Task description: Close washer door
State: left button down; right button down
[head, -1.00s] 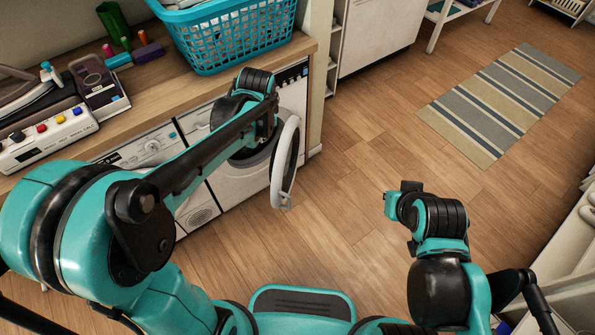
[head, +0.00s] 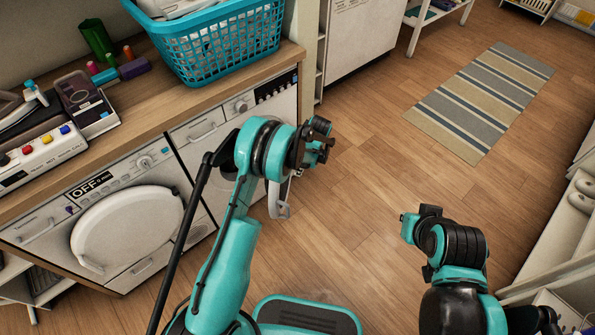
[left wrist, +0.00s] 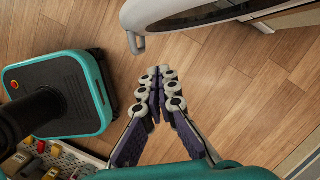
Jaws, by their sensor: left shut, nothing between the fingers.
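The right-hand white washer (head: 205,130) has its round door standing open. Most of that door is hidden behind my left arm in the head view; its lower rim (head: 281,211) shows just below the arm. My left gripper (head: 322,147) is shut and empty, to the right of the open door. In the left wrist view, the shut fingers (left wrist: 161,82) point towards the door's pale rim (left wrist: 185,12) and small grey latch (left wrist: 137,42), with a gap between. My right gripper (head: 408,228) is over the floor at right, far from the washer; its fingers are unclear.
A second machine (head: 125,228) at left has its round door shut and a display reading OFF. A teal laundry basket (head: 225,45) stands on the wooden counter (head: 160,105). Floor is clear towards the striped rug (head: 480,100). White shelving (head: 555,240) stands at right.

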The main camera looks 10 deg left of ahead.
pick_arm(q)
jog(key=a+f+b, duration=0.4)
jog(key=a+f, duration=0.1)
jog(key=f, duration=0.1)
jog(key=shift+a+f, duration=0.4)
jog(key=shift+s, duration=0.1)
jog(key=w+a+m+t, duration=0.1)
jog(key=w+a+m, duration=0.2)
jog(key=a, duration=1.9)
jog(key=shift+a+m+t, duration=0.3)
jog(key=shift+a+m, duration=0.05)
jog(key=shift+m, duration=1.65)
jog(key=shift+w+d, duration=0.1)
